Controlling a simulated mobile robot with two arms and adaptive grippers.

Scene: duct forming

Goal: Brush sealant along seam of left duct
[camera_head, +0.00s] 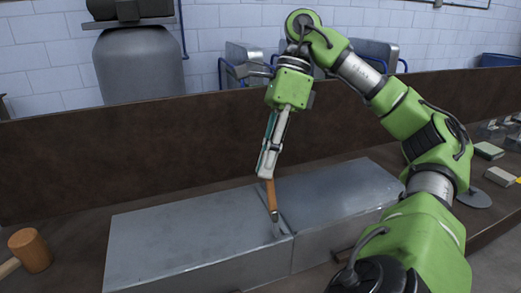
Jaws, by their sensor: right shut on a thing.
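Two grey sheet-metal ducts lie end to end on the brown bench, the left duct (180,235) and the right duct (345,195). A seam (290,222) runs between them across the top and down the front. My right gripper (267,172) is above the ducts, shut on the wooden handle of a brush (271,196). The brush points down, and its tip is at or just above the left duct's top beside the seam. I cannot tell whether the tip touches. No sealant is clearly visible. My left gripper is not in view.
A wooden mallet (30,251) lies at the left on the bench. A brown backboard (120,145) stands behind the ducts. Small blocks (489,151) and other items lie at the far right. A grey tank (140,65) and blue-framed carts (245,60) stand behind.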

